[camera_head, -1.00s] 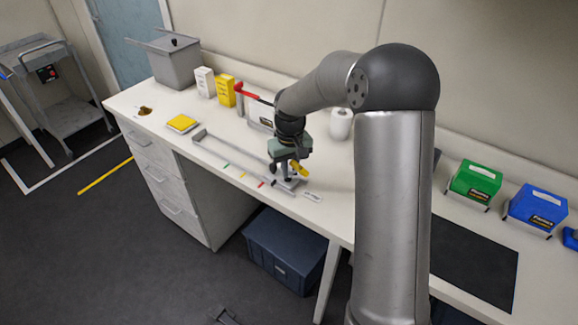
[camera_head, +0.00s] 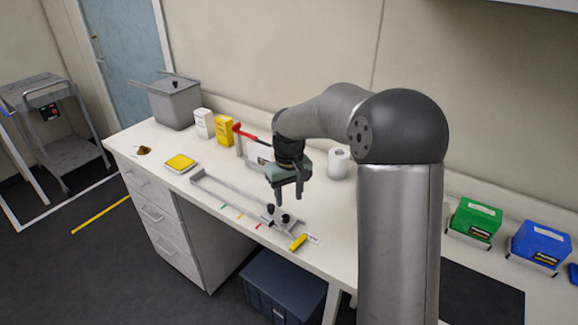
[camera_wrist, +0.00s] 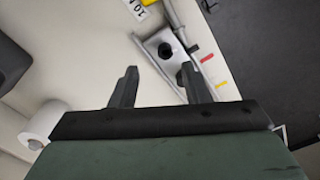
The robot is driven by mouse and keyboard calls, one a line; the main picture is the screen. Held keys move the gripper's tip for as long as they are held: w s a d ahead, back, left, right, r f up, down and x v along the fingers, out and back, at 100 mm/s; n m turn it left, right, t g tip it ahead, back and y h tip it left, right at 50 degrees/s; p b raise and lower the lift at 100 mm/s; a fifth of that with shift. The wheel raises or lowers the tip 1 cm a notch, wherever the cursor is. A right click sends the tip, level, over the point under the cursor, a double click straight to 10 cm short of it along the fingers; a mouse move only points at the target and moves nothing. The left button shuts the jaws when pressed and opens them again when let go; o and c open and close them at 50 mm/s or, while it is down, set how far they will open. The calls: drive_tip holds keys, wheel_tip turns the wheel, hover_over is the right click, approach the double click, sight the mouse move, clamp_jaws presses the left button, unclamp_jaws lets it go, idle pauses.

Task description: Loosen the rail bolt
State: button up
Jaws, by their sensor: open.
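The metal rail (camera_head: 228,198) lies along the bench, with a small bracket at its right end. Black-headed bolts (camera_head: 285,218) stand on that end; one black bolt head (camera_wrist: 165,50) shows on a light plate in the wrist view, partly near a finger. A yellow-handled tool (camera_head: 299,242) lies at the rail's right end near the bench front; a bit of its yellow shows at the wrist view's top edge. My gripper (camera_head: 289,200) is open and empty, pointing down above the rail's right end; its fingers (camera_wrist: 158,78) show apart in the wrist view.
Coloured marks line the bench front before the rail. A white roll (camera_head: 338,163) stands right of my gripper, and a red-handled tool (camera_head: 250,133) behind it. Yellow (camera_head: 224,130) and white boxes and a grey bin (camera_head: 174,103) stand at back left. Green and blue boxes (camera_head: 541,243) are right.

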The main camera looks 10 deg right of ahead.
wheel_tip(320, 180, up, 12)
drive_tip(key=s+f, duration=0.3)
drive_tip(key=s, duration=0.7)
drive_tip(key=s+f+m, duration=0.1)
drive_tip(key=s+f, duration=0.3)
drive_tip(key=s, duration=0.6)
drive_tip(key=s+f+m, duration=0.1)
drive_tip(key=s+f, duration=0.2)
drive_tip(key=s, duration=0.7)
drive_tip(key=shift+s+a+f+t+b, duration=0.15)
drive_tip(key=shift+f+t+b, duration=0.15)
drive_tip(key=shift+b, duration=0.1)
drive_tip(key=shift+r, duration=0.1)
drive_tip(key=o, duration=0.9)
drive_tip(key=shift+c, duration=0.2)
